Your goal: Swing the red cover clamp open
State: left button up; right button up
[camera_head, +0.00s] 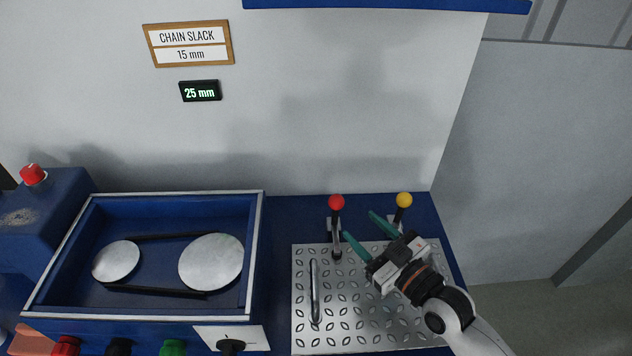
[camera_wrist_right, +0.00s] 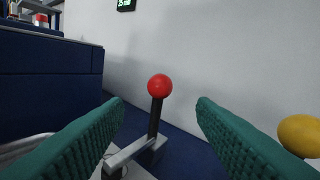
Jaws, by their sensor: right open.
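The red cover clamp (camera_head: 336,204) has a red ball on a dark upright handle, at the back edge of the metal plate in the head view. In the right wrist view its red ball (camera_wrist_right: 160,87) shows centred between the fingers, farther ahead. My right gripper (camera_head: 362,231) is open and empty, with green fingers pointing toward the back wall. It is just to the right and in front of the red clamp, not closed on it. A yellow-ball clamp (camera_head: 404,200) stands to the right, close to the right-hand finger. My left gripper is not in view.
The diamond-patterned cover plate (camera_head: 305,335) has a bar handle (camera_head: 315,292). An open blue box (camera_head: 258,245) with two grey discs and a chain stands to the left. A display (camera_head: 200,91) reads 25 mm under a sign (camera_head: 188,44) reading chain slack 15 mm.

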aim_at(335, 201)
jog(key=shift+w+a+r, duration=0.1)
jog(key=shift+w+a, duration=0.1)
jog(key=shift+w, duration=0.1)
jog(key=p+x, duration=0.1)
jog(key=x, duration=0.3)
jog(key=shift+w+a+r, duration=0.1)
jog(key=shift+r, duration=0.1)
jog(key=x, duration=0.4)
jog(key=shift+w+a+f, duration=0.15)
jog(key=shift+w+f, duration=0.05)
jog(key=shift+x, duration=0.85)
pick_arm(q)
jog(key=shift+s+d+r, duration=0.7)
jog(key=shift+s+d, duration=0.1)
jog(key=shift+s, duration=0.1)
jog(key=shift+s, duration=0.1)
pick_arm(e)
jog(key=c, duration=0.3)
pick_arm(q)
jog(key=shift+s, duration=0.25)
pick_arm(e)
grip_shut()
